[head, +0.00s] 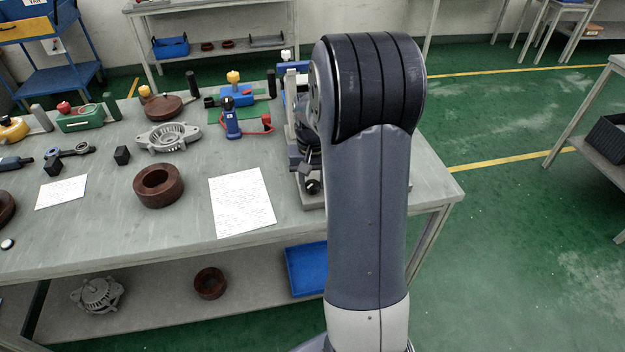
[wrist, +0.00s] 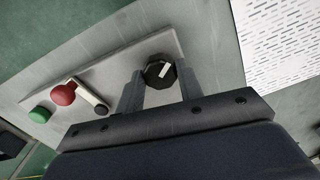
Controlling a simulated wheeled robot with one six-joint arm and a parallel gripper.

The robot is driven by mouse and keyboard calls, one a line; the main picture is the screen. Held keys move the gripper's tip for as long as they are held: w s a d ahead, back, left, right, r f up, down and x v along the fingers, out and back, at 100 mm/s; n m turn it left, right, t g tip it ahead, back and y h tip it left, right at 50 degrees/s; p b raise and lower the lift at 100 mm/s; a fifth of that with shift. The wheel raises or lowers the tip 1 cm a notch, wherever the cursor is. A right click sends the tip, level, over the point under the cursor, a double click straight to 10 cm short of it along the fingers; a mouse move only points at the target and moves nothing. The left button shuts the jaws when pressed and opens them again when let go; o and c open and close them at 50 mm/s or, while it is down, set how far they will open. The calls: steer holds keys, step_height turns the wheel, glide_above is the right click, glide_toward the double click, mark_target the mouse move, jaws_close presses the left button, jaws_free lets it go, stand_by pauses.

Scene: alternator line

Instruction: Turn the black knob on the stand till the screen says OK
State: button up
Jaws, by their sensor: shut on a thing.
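In the wrist view the black knob (wrist: 158,73), with a white pointer mark on its face, sits on the pale grey plate of the stand (wrist: 110,71). My gripper (wrist: 160,84) has one finger on each side of the knob and is shut on it. The white mark points up and to the right in this view. In the head view my arm covers most of the stand (head: 313,201) at the right end of the bench. No screen text can be read in either view.
In the wrist view a red knob (wrist: 63,94), a green button (wrist: 40,114) and a pale lever (wrist: 91,98) stand left of my fingers. A printed sheet (head: 241,203) lies beside the stand on the bench (head: 110,226). A brown ring (head: 159,201) lies farther left.

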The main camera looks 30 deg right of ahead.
mark_target(313, 184)
steer(key=shift+m, duration=0.7)
steer(key=o, duration=1)
steer(key=shift+r, duration=0.1)
step_height(313, 184, up, 11)
steer(key=shift+f, duration=0.2)
